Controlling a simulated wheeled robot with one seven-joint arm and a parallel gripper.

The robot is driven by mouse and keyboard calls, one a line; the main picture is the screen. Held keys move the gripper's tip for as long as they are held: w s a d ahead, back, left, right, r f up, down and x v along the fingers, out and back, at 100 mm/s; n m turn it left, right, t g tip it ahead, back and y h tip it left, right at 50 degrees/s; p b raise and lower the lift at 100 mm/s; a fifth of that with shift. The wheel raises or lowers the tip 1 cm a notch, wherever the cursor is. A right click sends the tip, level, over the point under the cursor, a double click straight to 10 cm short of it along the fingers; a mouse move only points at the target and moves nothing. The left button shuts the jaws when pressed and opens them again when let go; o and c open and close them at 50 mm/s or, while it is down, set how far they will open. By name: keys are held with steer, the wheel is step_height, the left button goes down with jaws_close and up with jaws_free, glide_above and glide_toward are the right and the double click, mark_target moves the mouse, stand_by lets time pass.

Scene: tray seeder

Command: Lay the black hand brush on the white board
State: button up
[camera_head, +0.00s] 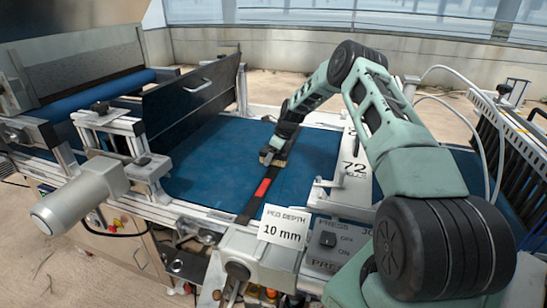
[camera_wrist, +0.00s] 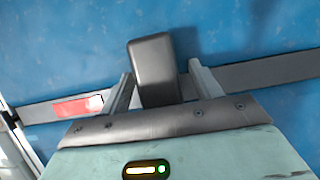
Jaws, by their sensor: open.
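My gripper (camera_head: 268,152) is low over the blue belt, at the far end of a dark strip. In the wrist view, its two fingers (camera_wrist: 162,82) stand apart on either side of a black, rounded block. This block looks like part of the black hand brush (camera_wrist: 151,62); its near end is hidden by my gripper body. A gap shows between the block and the right finger; contact on the left is unclear. In the head view, the brush is mostly hidden by my gripper. I cannot tell for certain which pale surface is the white board.
The dark strip (camera_head: 253,201) with a red patch (camera_head: 263,188) crosses the blue belt (camera_head: 205,165). A white "10 mm" card (camera_head: 283,228) stands at the front edge. A dark panel with a handle (camera_head: 196,87) rises at the left. Open belt lies left of the strip.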

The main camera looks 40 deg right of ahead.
steer(key=shift+f, duration=0.2)
stand_by(0.3)
steer(key=c, duration=1.2)
steer(key=shift+r, duration=0.1)
